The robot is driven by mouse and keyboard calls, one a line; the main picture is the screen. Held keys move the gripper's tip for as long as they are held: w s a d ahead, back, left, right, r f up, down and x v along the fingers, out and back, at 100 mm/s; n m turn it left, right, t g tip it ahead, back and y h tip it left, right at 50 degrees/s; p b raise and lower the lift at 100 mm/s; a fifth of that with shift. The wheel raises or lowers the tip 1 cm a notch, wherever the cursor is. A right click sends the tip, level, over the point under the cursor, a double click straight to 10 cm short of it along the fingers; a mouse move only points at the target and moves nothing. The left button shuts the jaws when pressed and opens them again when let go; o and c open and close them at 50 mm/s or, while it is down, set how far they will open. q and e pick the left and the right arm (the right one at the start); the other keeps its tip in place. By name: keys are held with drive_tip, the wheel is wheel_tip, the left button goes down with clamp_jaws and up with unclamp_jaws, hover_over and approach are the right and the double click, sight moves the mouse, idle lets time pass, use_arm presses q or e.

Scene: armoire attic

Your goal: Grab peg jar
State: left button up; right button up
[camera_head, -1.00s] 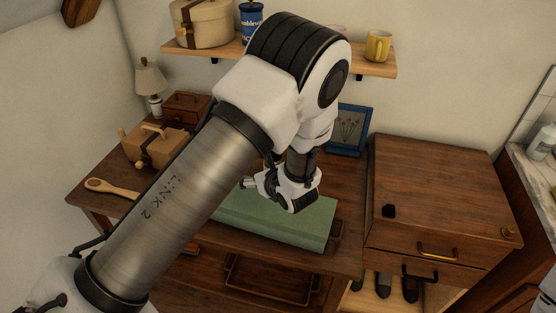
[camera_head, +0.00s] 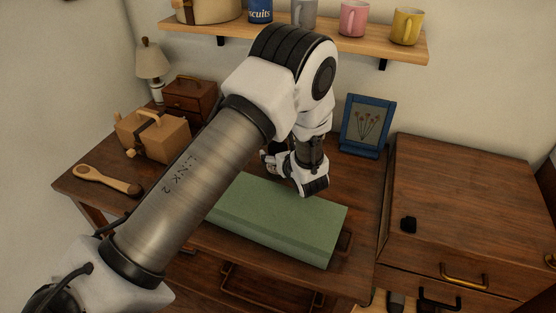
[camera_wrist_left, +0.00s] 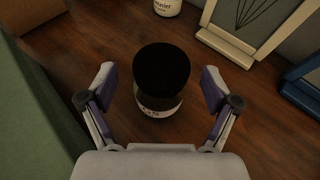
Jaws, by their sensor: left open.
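The peg jar (camera_wrist_left: 160,75) has a black lid and a pale label ending in "GS". It stands upright on the wooden tabletop in the left wrist view. My left gripper (camera_wrist_left: 158,76) is open, with one finger on each side of the jar and visible gaps between them. In the head view my left gripper (camera_head: 270,163) is low behind the green box, and my arm and the box hide the jar. My right gripper is not in view.
The long green box (camera_head: 280,222) lies just in front of my gripper. A blue picture frame (camera_head: 367,126) stands behind to the right. A second jar (camera_wrist_left: 167,7) and a pale frame (camera_wrist_left: 245,28) are beyond the peg jar.

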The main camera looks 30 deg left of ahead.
use_arm(q)
drive_tip(key=shift+x, duration=1.15)
drive_tip(key=shift+d, duration=0.15)
drive_tip(key=c, duration=1.4)
